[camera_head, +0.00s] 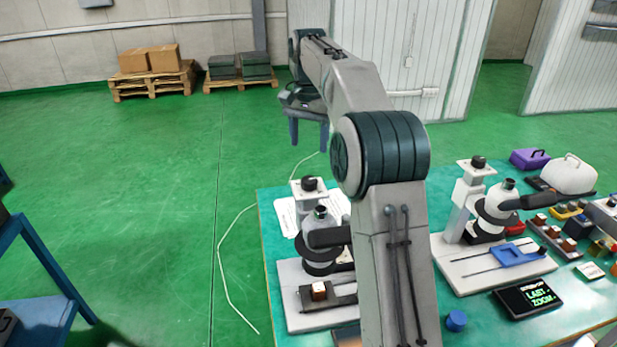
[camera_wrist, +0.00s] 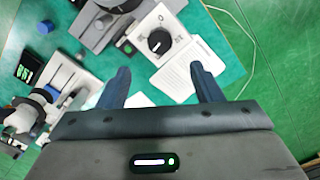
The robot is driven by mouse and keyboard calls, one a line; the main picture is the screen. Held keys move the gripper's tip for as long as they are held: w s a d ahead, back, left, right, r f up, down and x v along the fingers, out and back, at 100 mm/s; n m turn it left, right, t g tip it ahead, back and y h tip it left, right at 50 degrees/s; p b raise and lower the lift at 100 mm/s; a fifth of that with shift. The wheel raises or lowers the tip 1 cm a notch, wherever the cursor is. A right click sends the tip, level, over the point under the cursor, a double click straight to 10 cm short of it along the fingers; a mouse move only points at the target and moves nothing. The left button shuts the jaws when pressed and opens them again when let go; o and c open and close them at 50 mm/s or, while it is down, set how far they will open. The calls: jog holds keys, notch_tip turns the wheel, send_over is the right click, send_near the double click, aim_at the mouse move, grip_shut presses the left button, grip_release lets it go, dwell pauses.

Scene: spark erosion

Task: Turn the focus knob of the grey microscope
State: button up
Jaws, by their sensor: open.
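Two pale grey-white microscopes stand on the green table. The left microscope (camera_head: 318,225) has a black knob (camera_head: 309,184) on its column top. The right microscope (camera_head: 470,205) has a similar black knob (camera_head: 479,162). I cannot tell by colour which one is called grey. My gripper (camera_head: 309,135) is open and empty, pointing down above and beyond the left microscope. In the wrist view, my gripper's fingers (camera_wrist: 160,74) are spread apart. The left microscope's knob (camera_wrist: 158,41) lies ahead of the gap between them, not between the fingers. My arm hides part of the left microscope.
Paper sheets (camera_wrist: 190,72) lie by the left microscope. A small black display (camera_head: 527,297) and a blue cap (camera_head: 456,321) are on the table (camera_head: 480,325). Boxes and small parts crowd its right side. A blue-framed bench (camera_head: 45,315) stands at left.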

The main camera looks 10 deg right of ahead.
aim_at(309, 179)
notch_tip(309, 179, down, 11)
jog(key=shift+p, duration=0.3)
jog(key=shift+c, duration=0.2)
jog(key=c, duration=0.9)
